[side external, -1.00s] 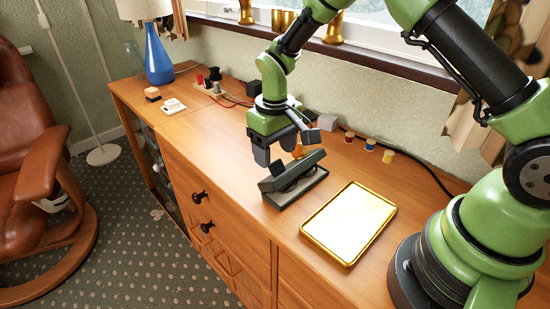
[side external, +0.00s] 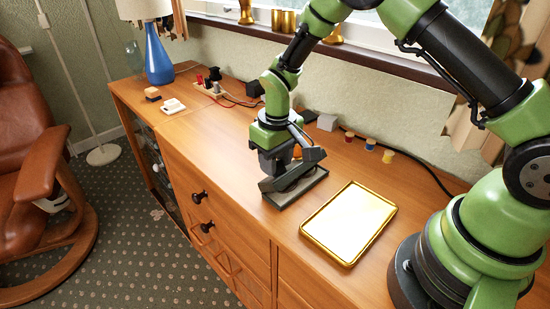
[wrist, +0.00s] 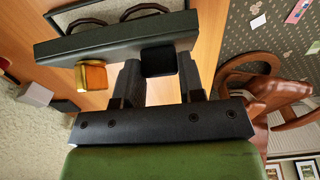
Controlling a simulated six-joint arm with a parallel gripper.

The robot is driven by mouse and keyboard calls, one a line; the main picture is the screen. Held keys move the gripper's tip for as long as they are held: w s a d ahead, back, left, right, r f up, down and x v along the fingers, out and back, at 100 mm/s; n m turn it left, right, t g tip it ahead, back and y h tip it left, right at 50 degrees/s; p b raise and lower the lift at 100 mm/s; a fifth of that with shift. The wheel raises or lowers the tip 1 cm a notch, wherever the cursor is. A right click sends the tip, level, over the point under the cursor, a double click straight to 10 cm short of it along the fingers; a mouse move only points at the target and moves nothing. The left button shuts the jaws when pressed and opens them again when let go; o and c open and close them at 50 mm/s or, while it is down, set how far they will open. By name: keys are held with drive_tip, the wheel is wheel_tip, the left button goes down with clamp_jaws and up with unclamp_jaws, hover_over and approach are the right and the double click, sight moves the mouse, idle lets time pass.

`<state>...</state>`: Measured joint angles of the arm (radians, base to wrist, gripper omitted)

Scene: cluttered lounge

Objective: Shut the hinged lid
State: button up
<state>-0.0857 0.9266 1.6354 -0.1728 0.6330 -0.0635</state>
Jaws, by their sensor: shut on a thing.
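A shallow dark grey case (side external: 307,190) stands on the wooden sideboard. Its hinged lid (side external: 316,155) is raised and tilted, leaving the case open. In the wrist view the lid is a dark bar (wrist: 105,38) across the top, with curved dark items partly visible in the case (wrist: 62,20) beyond it. My gripper (side external: 272,174) is down at the lid. Its fingers (wrist: 160,72) stand either side of a black tab (wrist: 158,60) on the lid and are shut on it. My gripper hides part of the lid in the side view.
A gold-rimmed tray (side external: 348,222) lies right of the case. An amber object (side external: 298,151) stands close behind it, also seen in the wrist view (wrist: 91,75). Small pots (side external: 370,144), a grey block (side external: 327,122) and a cable line the back.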

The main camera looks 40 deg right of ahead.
drive_tip(key=shift+s+t, duration=0.4)
drive_tip(key=shift+t, duration=0.2)
drive_tip(key=o, duration=0.9)
drive_tip(key=shift+o, duration=0.2)
wheel_tip(320, 180, up, 10)
drive_tip(key=s, duration=0.1)
drive_tip(key=shift+s, duration=0.15)
drive_tip(key=shift+f, duration=0.1)
